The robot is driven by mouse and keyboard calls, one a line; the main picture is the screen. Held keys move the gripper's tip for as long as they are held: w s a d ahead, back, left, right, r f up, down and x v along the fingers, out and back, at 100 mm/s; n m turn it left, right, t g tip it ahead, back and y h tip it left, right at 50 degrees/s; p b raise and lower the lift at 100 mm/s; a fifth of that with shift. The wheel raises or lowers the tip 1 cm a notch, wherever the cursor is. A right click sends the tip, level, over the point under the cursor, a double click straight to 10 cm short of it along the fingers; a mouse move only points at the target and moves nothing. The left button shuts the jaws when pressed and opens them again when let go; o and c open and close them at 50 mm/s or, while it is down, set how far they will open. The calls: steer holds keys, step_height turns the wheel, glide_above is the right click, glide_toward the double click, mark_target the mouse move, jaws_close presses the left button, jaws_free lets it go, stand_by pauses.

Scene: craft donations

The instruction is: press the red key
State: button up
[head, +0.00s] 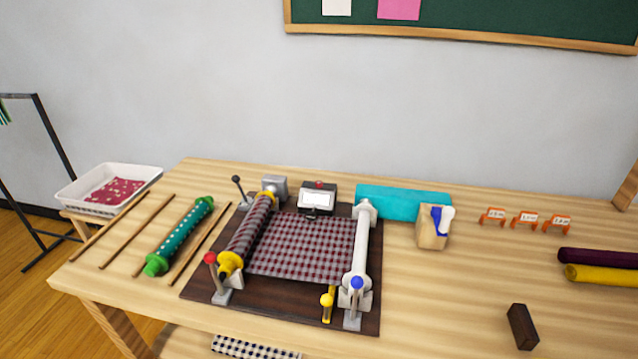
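A small dark box with a white display (316,199) stands at the back of the dark brown board (280,300). A small red spot (319,184) shows on its top edge and looks like a red key; it is too small to tell whether it is pressed. A lever with a red ball knob (210,258) stands at the board's front left. Checked cloth (305,248) stretches between a patterned roll (246,238) at left and a white roller (358,245) at right. My gripper is not in view.
A black-knobbed lever (237,181) stands left of the box. Thin sticks and a green roller (180,236) lie left. The table (450,310) is clear at front right, except a dark block (522,327).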

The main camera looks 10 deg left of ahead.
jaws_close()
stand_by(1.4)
